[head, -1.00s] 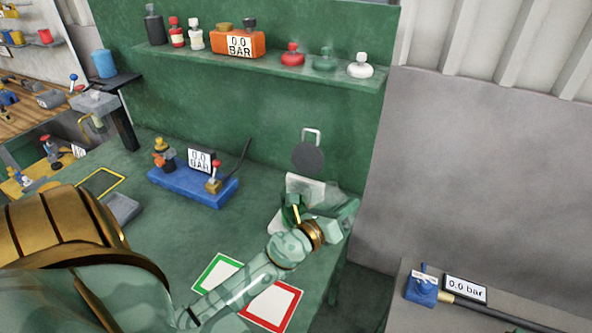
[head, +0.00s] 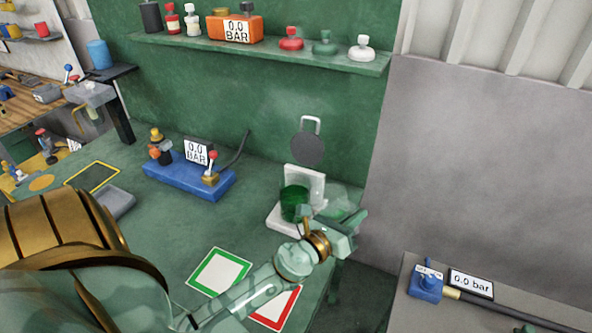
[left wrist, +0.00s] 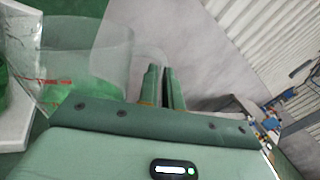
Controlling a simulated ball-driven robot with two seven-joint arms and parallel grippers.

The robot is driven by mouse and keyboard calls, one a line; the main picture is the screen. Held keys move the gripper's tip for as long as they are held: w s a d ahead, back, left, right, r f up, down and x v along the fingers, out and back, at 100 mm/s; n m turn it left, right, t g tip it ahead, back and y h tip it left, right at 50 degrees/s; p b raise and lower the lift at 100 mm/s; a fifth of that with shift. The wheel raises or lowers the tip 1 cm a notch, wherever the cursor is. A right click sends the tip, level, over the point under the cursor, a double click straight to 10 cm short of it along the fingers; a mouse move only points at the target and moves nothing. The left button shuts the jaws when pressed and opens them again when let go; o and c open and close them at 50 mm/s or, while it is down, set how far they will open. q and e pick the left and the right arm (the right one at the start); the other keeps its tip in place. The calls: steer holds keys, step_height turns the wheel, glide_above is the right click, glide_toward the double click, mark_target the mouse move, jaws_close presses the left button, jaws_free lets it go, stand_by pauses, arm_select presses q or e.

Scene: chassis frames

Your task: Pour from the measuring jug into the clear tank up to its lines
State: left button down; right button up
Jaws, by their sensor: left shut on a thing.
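The clear tank (head: 294,204) stands on a white stand (head: 280,222) at the desk's right edge, with green liquid in it. Its exact level against the lines is too small to read. My left gripper (head: 350,222) is just right of the tank, shut on the measuring jug (head: 337,203), a clear vessel partly hidden by the gripper. In the left wrist view, the jug (left wrist: 95,60) is left of the nearly closed fingers (left wrist: 165,88), with green liquid low in it and red marks at its left. Part of the white stand (left wrist: 14,128) shows at the left edge. My right gripper is out of view.
A white panel (head: 318,182) rises behind the tank. A blue gauge block (head: 188,178) and green- and red-bordered mats (head: 219,271) lie on the desk. A shelf (head: 270,47) with bottles is above. A gap separates the desk from the grey bench (head: 397,310).

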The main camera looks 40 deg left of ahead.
arm_select(q)
steer(key=d+f+m+b, duration=0.3)
steer(key=f+m, duration=0.1)
steer(key=f, duration=0.2)
steer(key=shift+d+f+m, duration=0.2)
steer(key=shift+m, duration=0.2)
step_height(320, 180, up, 5)
steer(key=p, duration=0.4)
steer(key=shift+s+p, duration=0.1)
steer(key=shift+p, duration=0.25)
